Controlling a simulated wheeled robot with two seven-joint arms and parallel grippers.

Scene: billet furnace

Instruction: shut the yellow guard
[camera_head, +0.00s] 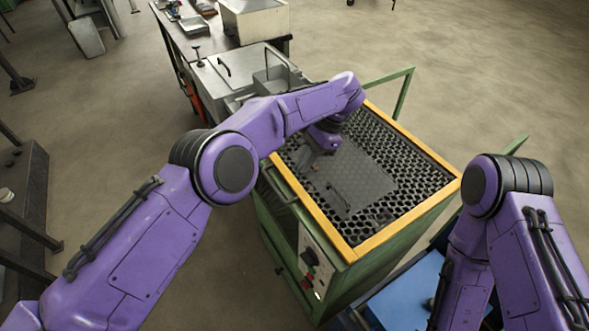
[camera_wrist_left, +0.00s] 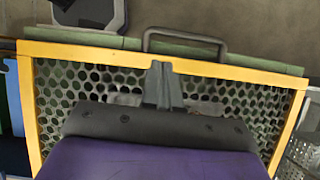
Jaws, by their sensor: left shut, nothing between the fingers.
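The yellow guard (camera_head: 408,143) is a yellow frame around dark perforated mesh. In the head view it lies about flat over the top of the green machine (camera_head: 343,288); I see no clear gap under its near edge. In the left wrist view the guard (camera_wrist_left: 28,105) fills most of the picture. My left gripper (camera_head: 309,165) is shut and empty, over the left part of the mesh; whether it touches cannot be told. Its fingers show in the left wrist view (camera_wrist_left: 163,84). My right gripper is out of sight below my right forearm.
A grey bar handle (camera_wrist_left: 185,38) sits along the machine's green edge. A control panel (camera_head: 315,268) is on the machine's front. A blue surface (camera_head: 408,292) lies at the lower right. A metal bench (camera_head: 233,70) stands behind left. Open floor lies at the upper right.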

